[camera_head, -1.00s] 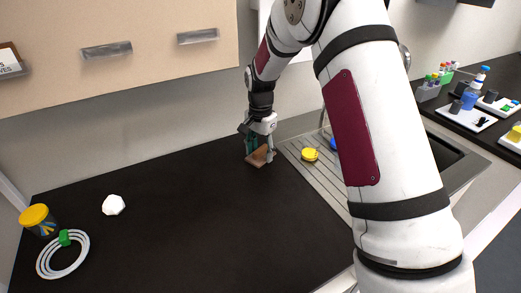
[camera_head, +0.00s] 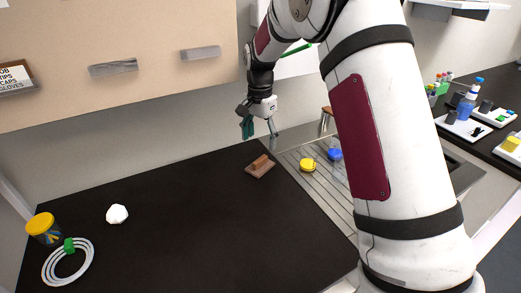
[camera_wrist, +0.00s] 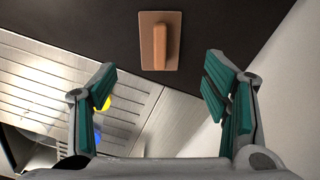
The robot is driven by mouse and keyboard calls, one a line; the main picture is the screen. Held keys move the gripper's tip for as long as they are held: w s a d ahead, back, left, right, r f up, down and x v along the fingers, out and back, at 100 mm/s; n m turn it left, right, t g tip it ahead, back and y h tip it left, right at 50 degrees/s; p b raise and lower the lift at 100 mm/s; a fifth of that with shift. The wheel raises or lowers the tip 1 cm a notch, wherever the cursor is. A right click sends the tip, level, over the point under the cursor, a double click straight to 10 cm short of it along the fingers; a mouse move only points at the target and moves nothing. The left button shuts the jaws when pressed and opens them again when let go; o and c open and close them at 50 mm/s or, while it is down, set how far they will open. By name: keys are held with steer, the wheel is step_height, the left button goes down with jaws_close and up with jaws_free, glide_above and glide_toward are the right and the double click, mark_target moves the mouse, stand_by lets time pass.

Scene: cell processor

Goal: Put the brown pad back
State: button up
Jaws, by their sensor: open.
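The brown pad (camera_head: 260,167) lies flat on the black worktop, near its back right corner by the sink's drainboard. It is a flat plate with a raised bar-like handle on top. In the wrist view the brown pad (camera_wrist: 160,40) shows ahead of the fingers, at the top middle. My gripper (camera_head: 259,130) is open and empty, raised above the worktop over the pad and apart from it. In the wrist view my gripper (camera_wrist: 160,95) shows its two teal-padded fingers spread wide, with nothing between them.
The metal drainboard (camera_head: 330,195) beside the pad bears a yellow item (camera_head: 307,165) and a blue item (camera_head: 334,155). A white lump (camera_head: 117,214), a yellow-lidded jar (camera_head: 42,227) and white rings (camera_head: 68,263) stand at left. The worktop's middle is clear.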

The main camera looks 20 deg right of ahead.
steer(key=s+r+n+t, duration=0.2)
steer(key=s+r+n, duration=0.3)
steer(key=s+r, duration=1.3)
steer(key=s+f+n+t, duration=0.2)
steer(key=s+n, duration=0.4)
steer(key=s, duration=1.3)
steer(key=shift+d+t, duration=0.15)
steer(key=shift+t, duration=0.25)
